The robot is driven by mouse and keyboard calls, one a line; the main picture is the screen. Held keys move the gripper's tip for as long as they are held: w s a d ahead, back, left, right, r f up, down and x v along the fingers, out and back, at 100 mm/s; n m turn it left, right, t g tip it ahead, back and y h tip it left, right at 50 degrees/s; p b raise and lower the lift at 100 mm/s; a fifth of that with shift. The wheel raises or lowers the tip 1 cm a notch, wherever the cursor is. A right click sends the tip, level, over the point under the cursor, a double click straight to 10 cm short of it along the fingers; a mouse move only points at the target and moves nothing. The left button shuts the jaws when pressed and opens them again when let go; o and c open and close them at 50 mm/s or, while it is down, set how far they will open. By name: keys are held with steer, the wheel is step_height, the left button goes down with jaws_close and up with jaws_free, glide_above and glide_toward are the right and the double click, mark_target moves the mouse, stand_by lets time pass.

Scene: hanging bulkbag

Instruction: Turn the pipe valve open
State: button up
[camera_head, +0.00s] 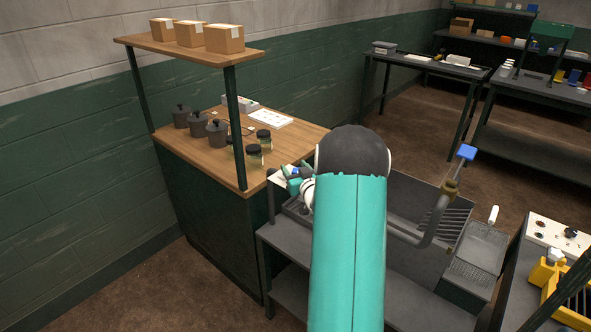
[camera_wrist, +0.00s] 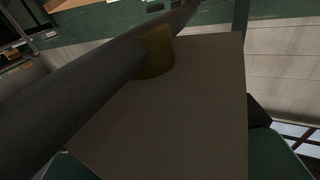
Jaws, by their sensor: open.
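The pipe valve shows in the head view as a bent grey pipe (camera_head: 437,222) with a brass body (camera_head: 449,188) and a blue handle (camera_head: 467,153) on top, right of my arm. My gripper (camera_head: 294,181) appears at the left of my teal arm, partly hidden by it, with its fingers apart. It is well left of the blue handle. In the wrist view, a thick grey pipe (camera_wrist: 85,95) and a dull brass piece (camera_wrist: 155,52) lie behind or beside a large pale flat block (camera_wrist: 175,115). Dark green parts flank the block; contact cannot be told.
A wooden counter (camera_head: 295,128) with dark pots (camera_head: 217,131) and jars (camera_head: 254,155) stands at the left, under a shelf with boxes (camera_head: 224,38). A wire basket (camera_head: 478,255) and a panel with knobs (camera_head: 556,235) are at the right. Brown floor is open behind.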

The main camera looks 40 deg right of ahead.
steer(key=shift+c, duration=0.2)
steer(key=c, duration=0.9)
steer(key=shift+c, duration=0.2)
